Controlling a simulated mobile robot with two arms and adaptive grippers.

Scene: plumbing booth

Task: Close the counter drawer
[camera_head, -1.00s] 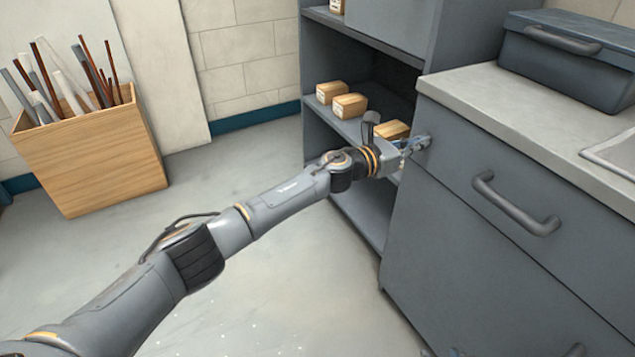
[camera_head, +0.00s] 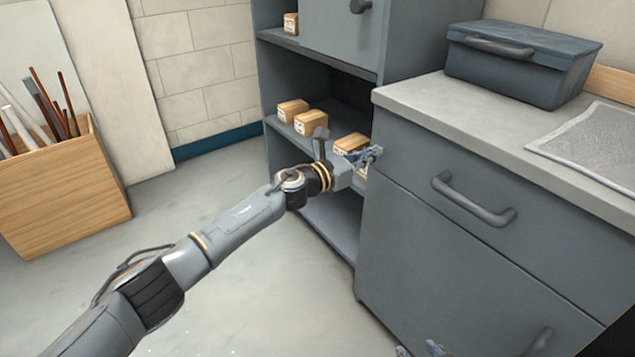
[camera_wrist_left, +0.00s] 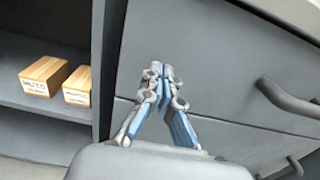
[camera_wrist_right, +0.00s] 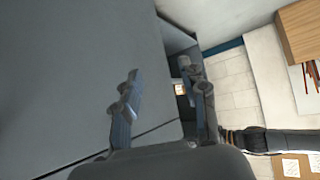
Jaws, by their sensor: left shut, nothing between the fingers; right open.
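The counter drawer (camera_head: 410,155) is the top grey front under the countertop, with a bar handle (camera_head: 475,202). Its front looks flush or nearly flush with the lower front; a small gap cannot be ruled out. In the head view my left gripper (camera_head: 374,153) is at the drawer front's left edge. In the left wrist view its closed fingertips (camera_wrist_left: 163,73) point at the drawer front, left of the handle (camera_wrist_left: 285,100); contact is unclear. My right gripper (camera_wrist_right: 160,78) is open and empty beside a grey cabinet face; only its tips (camera_head: 430,349) show low in the head view.
Open shelves (camera_head: 335,215) with several small wooden boxes stand left of the drawer. A dark blue case (camera_head: 520,65) and a grey mat (camera_head: 595,145) lie on the countertop (camera_head: 430,98). A wooden bin (camera_head: 70,195) of pipes stands left. Floor between is clear.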

